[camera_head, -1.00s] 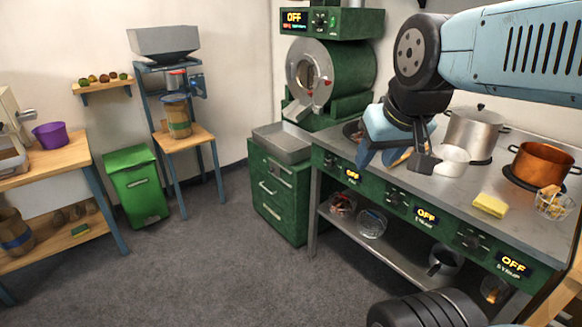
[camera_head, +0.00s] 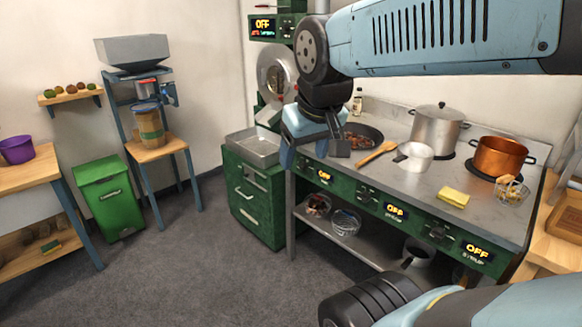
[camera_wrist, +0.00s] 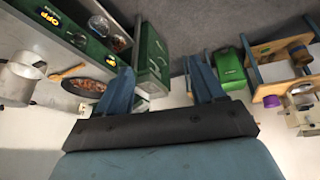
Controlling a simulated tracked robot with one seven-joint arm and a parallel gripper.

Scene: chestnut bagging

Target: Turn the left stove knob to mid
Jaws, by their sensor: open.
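The stove's green front panel (camera_head: 345,190) carries dark knobs, each beside a lit display. The left display (camera_head: 325,176) reads OFF. The left knob lies at the panel's left end, just under my gripper, too dark and small to read its pointer. My gripper (camera_head: 313,157) is open and empty, over the stove's left front corner in the head view, with its fingers spread and pointing down. I cannot tell whether it touches anything. In the wrist view the fingers (camera_wrist: 160,72) are apart with nothing between them, and the panel (camera_wrist: 85,45) runs off to the upper left.
On the stovetop are a pan of chestnuts (camera_head: 362,136), a wooden spatula (camera_head: 377,152), a steel pot (camera_head: 437,128), a copper pot (camera_head: 498,156) and a yellow cloth (camera_head: 453,197). A green drawer cabinet (camera_head: 255,202) stands left of the stove. The floor in front is clear.

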